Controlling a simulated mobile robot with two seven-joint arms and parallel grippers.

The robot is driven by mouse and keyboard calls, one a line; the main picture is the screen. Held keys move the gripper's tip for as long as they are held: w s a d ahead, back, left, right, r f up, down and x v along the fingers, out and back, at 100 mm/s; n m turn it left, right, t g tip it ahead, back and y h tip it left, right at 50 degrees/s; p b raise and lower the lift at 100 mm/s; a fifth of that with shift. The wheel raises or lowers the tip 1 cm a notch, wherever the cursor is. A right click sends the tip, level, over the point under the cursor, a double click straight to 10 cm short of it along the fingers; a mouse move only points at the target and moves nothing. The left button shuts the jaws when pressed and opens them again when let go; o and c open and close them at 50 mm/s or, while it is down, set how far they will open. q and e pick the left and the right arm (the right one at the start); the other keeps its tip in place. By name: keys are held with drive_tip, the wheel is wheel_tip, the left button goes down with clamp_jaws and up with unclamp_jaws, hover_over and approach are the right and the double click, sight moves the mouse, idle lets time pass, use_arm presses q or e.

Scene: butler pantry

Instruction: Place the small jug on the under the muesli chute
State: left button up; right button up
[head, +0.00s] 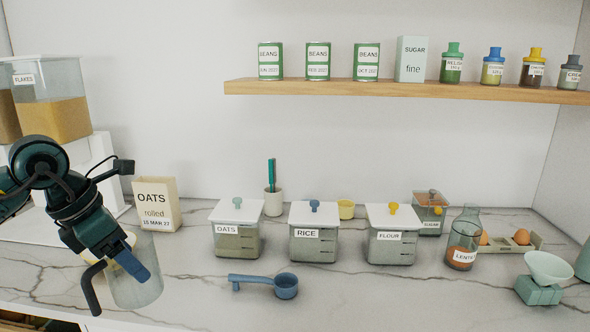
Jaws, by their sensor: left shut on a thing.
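My left gripper (114,277) is at the lower left, shut on a clear jug (147,285). The jug looks upright, near the counter's front edge; I cannot tell whether it touches the counter. A dispenser stands at the far left, with a clear hopper (62,83) labelled FLAKES holding brown-yellow grain. Another hopper (8,118) is cut off by the picture's left edge. No muesli label is readable, and my arm hides the chutes. My right gripper is out of view.
An OATS packet (156,205) stands behind the jug. A blue scoop (285,286) lies right of it. Lidded tubs of oats (235,243), rice (313,246) and flour (390,248) stand mid-counter. A shelf (400,91) runs above. The front counter between jug and scoop is clear.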

use_arm(q)
drive_tip(key=s+d+f+m+g+y, duration=0.1)
drive_tip(key=s+d+f+m+g, duration=0.2)
drive_tip(key=m, duration=1)
drive_tip(key=s+d+f+m+g+y+p, duration=0.1)
drive_tip(key=s+d+f+m+g, duration=0.3)
drive_tip(key=f+m, duration=0.6)
drive_tip(key=shift+s+d+m+g+y+p, duration=0.25)
drive_tip(key=shift+s+m+y, duration=0.6)
drive_tip(key=shift+m, duration=1.25)
drive_tip(key=shift+s+f+h, duration=0.1)
drive_tip(key=shift+s+h, duration=0.15)
drive_tip(key=shift+s, duration=0.05)
drive_tip(key=shift+w+d, duration=0.1)
